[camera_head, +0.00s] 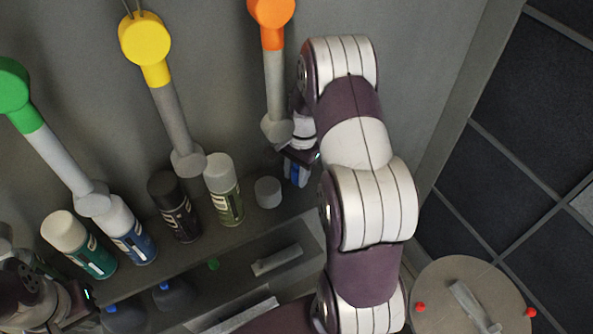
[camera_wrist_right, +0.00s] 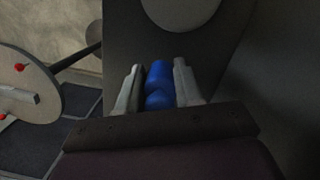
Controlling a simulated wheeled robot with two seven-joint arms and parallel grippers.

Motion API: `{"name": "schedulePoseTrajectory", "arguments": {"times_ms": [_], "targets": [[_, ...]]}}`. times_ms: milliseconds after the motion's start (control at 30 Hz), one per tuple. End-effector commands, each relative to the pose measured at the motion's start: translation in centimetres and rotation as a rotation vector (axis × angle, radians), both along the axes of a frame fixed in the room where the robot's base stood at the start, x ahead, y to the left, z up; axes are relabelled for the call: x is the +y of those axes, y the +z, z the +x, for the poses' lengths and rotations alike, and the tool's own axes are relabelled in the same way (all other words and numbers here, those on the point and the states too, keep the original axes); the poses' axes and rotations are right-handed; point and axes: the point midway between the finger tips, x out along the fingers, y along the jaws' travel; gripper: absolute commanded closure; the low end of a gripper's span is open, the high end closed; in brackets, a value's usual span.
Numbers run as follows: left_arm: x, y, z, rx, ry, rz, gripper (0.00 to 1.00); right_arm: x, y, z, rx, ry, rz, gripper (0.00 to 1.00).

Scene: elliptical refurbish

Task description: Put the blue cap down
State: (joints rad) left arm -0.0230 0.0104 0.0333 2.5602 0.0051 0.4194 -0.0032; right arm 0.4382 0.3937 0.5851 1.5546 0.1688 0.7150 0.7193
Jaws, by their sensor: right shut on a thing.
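The blue cap (camera_wrist_right: 158,76) is between the two fingers of my right gripper (camera_wrist_right: 157,85) in the right wrist view, and the fingers are shut on it. In the head view, a bit of the blue cap (camera_head: 296,173) shows below my right gripper (camera_head: 295,168), close to the right end of the shelf (camera_head: 250,216). My right arm hides part of it, and I cannot tell whether the cap touches the shelf. My left gripper (camera_head: 84,302) is at the lower left edge of the head view; its fingers are not clear.
Several spray cans stand further left, the nearest an olive can (camera_head: 223,190). Yellow (camera_head: 145,40) and orange (camera_head: 272,12) topped grey arms hang above. A round board (camera_head: 445,290) is at lower right.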

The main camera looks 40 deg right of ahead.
Motion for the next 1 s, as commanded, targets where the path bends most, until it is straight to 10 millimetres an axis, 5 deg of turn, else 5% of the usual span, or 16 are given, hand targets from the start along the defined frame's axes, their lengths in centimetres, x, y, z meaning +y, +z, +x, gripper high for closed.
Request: {"name": "schedulePoseTrajectory", "arguments": {"times_ms": [433,467,533,867,1000], "targets": [[0.0,0.3,0.0,0.000,0.000,0.000,1.00,-0.1,-1.7,0.0,-0.001,0.001,-0.001,0.93],[0.0,0.4,0.0,0.000,0.000,0.000,1.00,-0.1,-1.6,0.0,-0.002,0.001,-0.002,0.59],[0.0,0.4,0.0,0.000,0.000,0.000,1.00,-0.1,-1.5,0.0,-0.002,0.001,-0.002,0.40],[0.0,0.6,0.0,0.000,0.000,0.000,1.00,-0.1,-1.0,0.1,-0.004,0.001,-0.002,0.40],[0.0,-0.5,0.0,0.000,0.000,0.000,1.00,-0.6,1.4,0.3,-0.008,0.001,-0.005,0.40]]}}
